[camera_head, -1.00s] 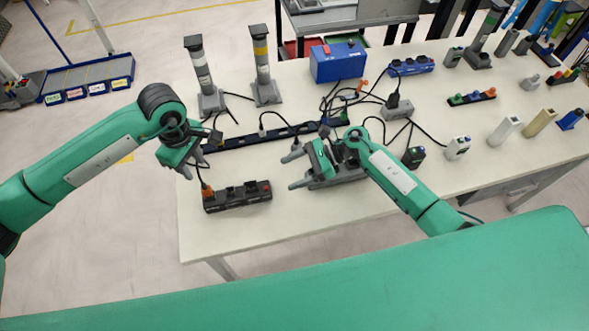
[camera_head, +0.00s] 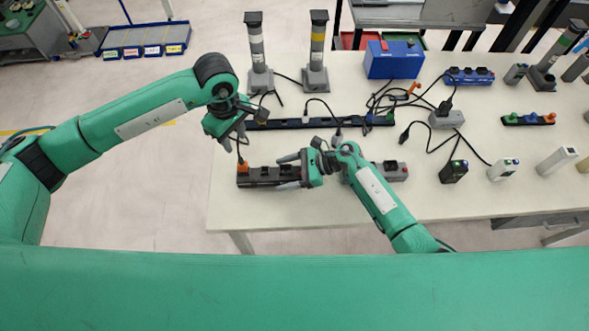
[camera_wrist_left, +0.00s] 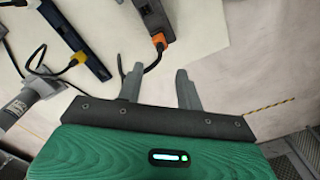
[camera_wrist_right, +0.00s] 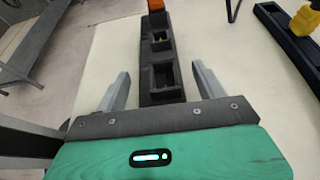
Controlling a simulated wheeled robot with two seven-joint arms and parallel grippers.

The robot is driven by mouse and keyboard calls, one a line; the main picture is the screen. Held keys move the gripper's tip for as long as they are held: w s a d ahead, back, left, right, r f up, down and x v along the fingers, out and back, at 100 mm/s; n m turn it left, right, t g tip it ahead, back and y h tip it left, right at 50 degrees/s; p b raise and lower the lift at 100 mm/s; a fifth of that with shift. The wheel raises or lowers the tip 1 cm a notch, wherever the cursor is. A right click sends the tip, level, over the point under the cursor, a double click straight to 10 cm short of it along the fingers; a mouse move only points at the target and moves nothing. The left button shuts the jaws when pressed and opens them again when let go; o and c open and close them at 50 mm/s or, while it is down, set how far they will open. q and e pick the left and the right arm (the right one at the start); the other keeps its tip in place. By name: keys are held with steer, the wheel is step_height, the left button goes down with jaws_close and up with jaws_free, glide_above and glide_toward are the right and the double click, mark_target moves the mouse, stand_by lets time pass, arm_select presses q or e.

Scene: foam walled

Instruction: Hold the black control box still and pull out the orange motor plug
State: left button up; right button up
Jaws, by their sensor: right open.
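The black control box (camera_head: 262,183) lies on the white table near its left front corner. The orange motor plug (camera_head: 243,167) sits at its left end, with a black cable rising from it. My left gripper (camera_head: 233,140) is above the plug, open and empty. In the left wrist view the plug (camera_wrist_left: 158,40) is beyond the fingertips, and the cable runs down by the left finger. My right gripper (camera_head: 284,168) is open at the box's right end, hiding that end. In the right wrist view its fingers stand either side of the box (camera_wrist_right: 160,50), with gaps.
A long dark socket strip (camera_head: 285,123) with cables lies behind the box. Two grey posts (camera_head: 258,55) and a blue case (camera_head: 394,60) stand farther back. A grey unit (camera_head: 392,171) lies right of the right gripper. Table's front left is clear.

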mark_target(240, 159)
steer(key=c, duration=1.1)
arm_select(q)
steer(key=o, duration=0.3)
arm_select(e)
steer(key=shift+c, duration=0.4)
arm_select(q)
steer(key=m, duration=0.6)
steer(key=shift+r, duration=0.35)
steer(key=m, duration=0.6)
steer(key=shift+a+r+m, duration=0.1)
steer(key=shift+r+m, duration=0.2)
steer(key=shift+r, duration=0.1)
step_height(240, 159, down, 12)
